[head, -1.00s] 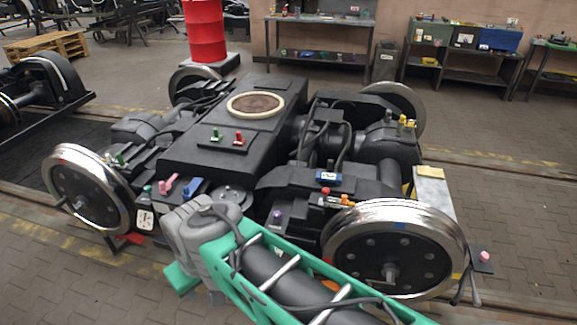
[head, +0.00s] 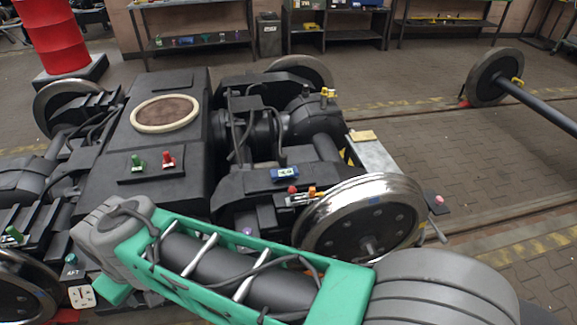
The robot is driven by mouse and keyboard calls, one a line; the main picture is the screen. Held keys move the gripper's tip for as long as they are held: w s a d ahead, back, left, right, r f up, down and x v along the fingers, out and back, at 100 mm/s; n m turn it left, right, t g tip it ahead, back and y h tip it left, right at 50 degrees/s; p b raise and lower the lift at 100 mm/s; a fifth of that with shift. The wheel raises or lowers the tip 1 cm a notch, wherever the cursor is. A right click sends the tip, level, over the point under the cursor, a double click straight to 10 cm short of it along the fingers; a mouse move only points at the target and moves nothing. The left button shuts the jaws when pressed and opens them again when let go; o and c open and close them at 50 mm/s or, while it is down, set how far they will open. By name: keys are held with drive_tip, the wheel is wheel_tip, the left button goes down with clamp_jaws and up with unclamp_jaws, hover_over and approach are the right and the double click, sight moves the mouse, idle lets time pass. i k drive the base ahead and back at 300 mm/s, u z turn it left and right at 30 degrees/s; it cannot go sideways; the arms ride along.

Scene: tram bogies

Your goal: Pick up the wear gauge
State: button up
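I cannot say for sure which thing is the wear gauge. A small blue device (head: 285,173) with a pale face lies on the black bogie frame right of centre. Just below it, beside the near right wheel, are a small red piece (head: 292,189) and an orange piece (head: 312,192). A yellow item (head: 327,93) stands on the housing behind. My green and grey arm crosses the front of the view, over the near side of the bogie. My gripper is not in view.
The bogie's centre block carries a round plate (head: 165,113) and green (head: 137,162) and red (head: 168,159) pieces. A steel-rimmed wheel (head: 365,220) stands close behind my arm. A wheelset (head: 495,77) stands at the right. Shelves line the wall.

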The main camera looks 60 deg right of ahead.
sight(285, 171)
drive_tip(key=z, duration=0.65)
drive_tip(key=i, duration=0.65)
drive_tip(key=z, duration=1.05)
drive_tip(key=i, duration=0.3)
drive_tip(key=z, duration=0.35)
